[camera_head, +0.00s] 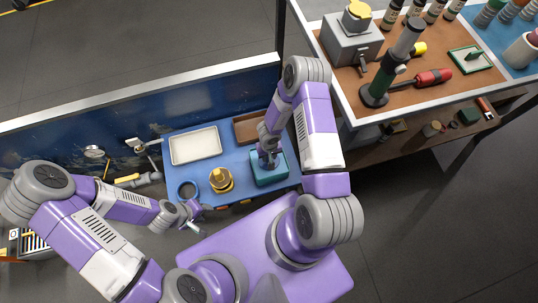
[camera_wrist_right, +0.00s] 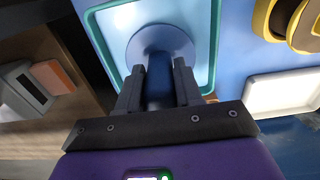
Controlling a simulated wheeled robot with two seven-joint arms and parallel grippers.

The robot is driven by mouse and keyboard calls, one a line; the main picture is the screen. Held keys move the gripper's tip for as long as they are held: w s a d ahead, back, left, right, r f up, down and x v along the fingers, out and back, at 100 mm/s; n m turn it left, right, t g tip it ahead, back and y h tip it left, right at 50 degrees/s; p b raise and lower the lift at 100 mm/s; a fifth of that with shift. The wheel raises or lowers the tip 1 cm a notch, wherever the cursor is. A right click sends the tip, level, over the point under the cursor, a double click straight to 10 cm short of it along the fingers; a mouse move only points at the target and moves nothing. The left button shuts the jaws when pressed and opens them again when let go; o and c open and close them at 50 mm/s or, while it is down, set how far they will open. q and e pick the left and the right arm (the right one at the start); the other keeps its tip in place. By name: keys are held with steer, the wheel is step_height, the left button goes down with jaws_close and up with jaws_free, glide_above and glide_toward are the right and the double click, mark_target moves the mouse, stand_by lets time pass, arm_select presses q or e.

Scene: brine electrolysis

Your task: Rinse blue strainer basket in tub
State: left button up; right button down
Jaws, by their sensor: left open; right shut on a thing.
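The teal-rimmed tub (camera_head: 282,180) stands on the blue bench, below my right gripper (camera_head: 267,157); its rim also shows in the right wrist view (camera_wrist_right: 213,45). My right gripper (camera_wrist_right: 158,85) is shut on the dark blue upright part of the blue strainer basket (camera_wrist_right: 160,42). The basket's round blue-grey part lies within the tub's outline; I cannot tell whether it touches the tub floor. In the head view the arm and gripper hide most of the basket. My left gripper (camera_head: 200,218) is open and empty, in front of the bench's near left edge.
On the bench are a white tray (camera_head: 195,146), a brown tray (camera_head: 246,129), a brass-coloured fitting (camera_head: 221,180) and a dark blue ring (camera_head: 187,189). A low wall (camera_head: 140,95) runs behind. A workbench (camera_head: 425,105) with tools and bottles stands at right.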

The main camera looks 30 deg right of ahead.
steer(key=shift+r, duration=0.1)
stand_by(0.4)
step_height(320, 180, up, 12)
steer(key=p, duration=1.3)
steer(key=shift+r+p, duration=0.2)
steer(key=shift+p, duration=0.2)
